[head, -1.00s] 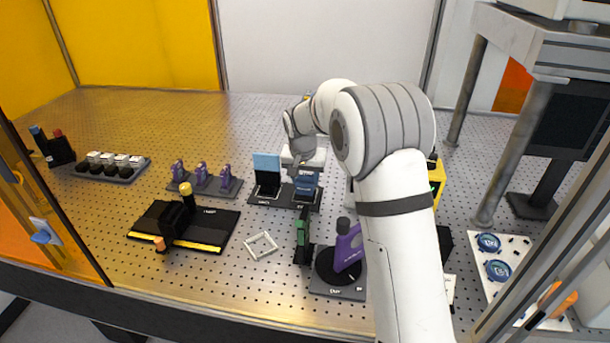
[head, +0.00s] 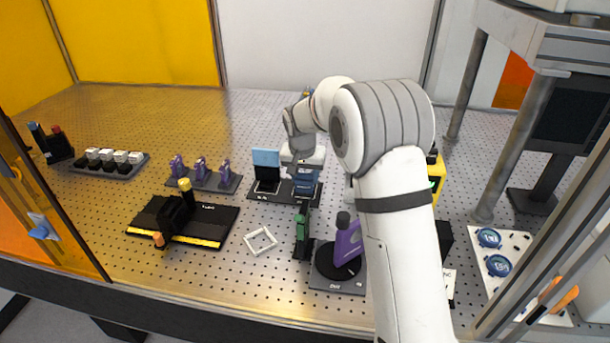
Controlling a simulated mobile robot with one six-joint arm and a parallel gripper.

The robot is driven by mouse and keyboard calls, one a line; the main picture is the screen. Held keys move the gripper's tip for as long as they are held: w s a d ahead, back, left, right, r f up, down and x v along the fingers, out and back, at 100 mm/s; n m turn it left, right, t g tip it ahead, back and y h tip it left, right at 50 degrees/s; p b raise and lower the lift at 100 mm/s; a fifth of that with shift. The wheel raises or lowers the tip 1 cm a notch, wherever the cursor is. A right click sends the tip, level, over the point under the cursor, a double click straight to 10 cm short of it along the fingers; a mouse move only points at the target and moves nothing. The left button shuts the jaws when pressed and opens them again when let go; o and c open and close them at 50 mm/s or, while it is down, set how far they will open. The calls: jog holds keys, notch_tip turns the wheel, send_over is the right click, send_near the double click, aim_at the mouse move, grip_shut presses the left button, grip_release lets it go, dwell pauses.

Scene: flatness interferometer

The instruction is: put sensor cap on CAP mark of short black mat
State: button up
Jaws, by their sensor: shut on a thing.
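The short black mat (head: 256,194) lies in the middle of the bench, with small pale lettering along its front edge. A dark blue piece (head: 306,180), which I take to be the sensor cap, is at the mat's right part. My gripper (head: 303,160) is directly above it and looks shut on it. The fingertips are small and partly hidden by my wrist. I cannot tell whether the blue piece touches the mat. The CAP mark cannot be read and may be under the piece.
A light blue open lid (head: 266,158) stands on the mat's left part, close beside my gripper. A green upright piece (head: 302,228) and a purple tool (head: 347,242) stand in front. A white square frame (head: 260,241) lies front left.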

jog(key=shift+f, duration=0.15)
jog(key=o, duration=0.9)
jog(key=shift+r+p, duration=1.95)
jog(key=shift+r, duration=1.6)
